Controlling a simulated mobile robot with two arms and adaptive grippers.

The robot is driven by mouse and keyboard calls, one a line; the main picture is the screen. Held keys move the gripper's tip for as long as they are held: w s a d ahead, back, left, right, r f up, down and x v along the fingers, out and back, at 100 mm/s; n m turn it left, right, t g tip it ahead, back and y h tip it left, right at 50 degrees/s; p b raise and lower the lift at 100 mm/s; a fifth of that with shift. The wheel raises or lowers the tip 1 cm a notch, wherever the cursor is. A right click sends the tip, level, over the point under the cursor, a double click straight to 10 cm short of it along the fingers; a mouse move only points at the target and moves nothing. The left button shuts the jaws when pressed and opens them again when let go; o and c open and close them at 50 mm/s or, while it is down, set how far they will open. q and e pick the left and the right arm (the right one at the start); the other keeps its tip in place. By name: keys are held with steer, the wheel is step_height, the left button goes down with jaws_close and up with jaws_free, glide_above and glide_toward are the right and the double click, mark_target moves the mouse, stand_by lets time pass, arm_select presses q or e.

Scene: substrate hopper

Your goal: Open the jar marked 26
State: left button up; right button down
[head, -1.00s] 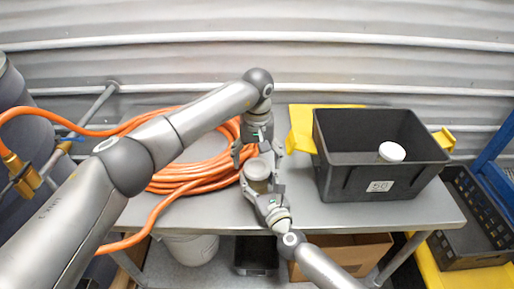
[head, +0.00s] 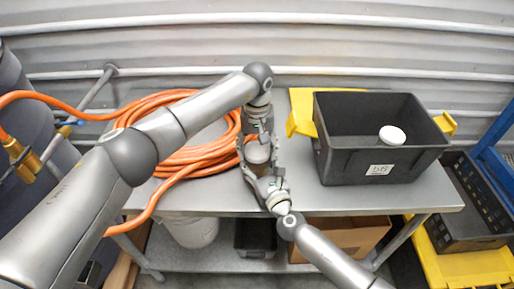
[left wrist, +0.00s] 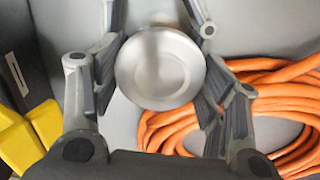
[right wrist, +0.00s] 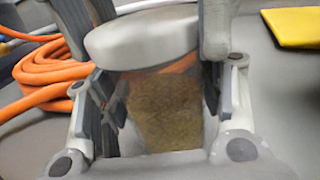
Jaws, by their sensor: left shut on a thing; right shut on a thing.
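A jar with a pale grey lid (head: 258,153) is held upright above the table between my two grippers. The right wrist view shows its clear body with brown contents (right wrist: 168,108) under the lid (right wrist: 142,35). My right gripper (head: 260,172) is shut on the jar's body from the front. My left gripper (head: 257,147) comes from behind and above, its fingers on either side of the lid. In the left wrist view the round lid (left wrist: 160,67) sits between those fingers. No number is readable on the jar.
Yellow items (head: 301,113) lie behind the bin. An orange hose (head: 200,160) is coiled at left. The table's front right (head: 400,200) is clear.

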arm_select(q)
steer(key=n, duration=1.4)
steer(key=shift+n, duration=0.3)
steer(key=n, duration=0.7)
steer(key=shift+n, duration=0.3)
steer(key=n, duration=1.3)
steer(key=shift+r, duration=0.1)
steer(key=n, duration=1.7)
steer(key=shift+n, duration=0.4)
steer(key=shift+r, duration=0.2)
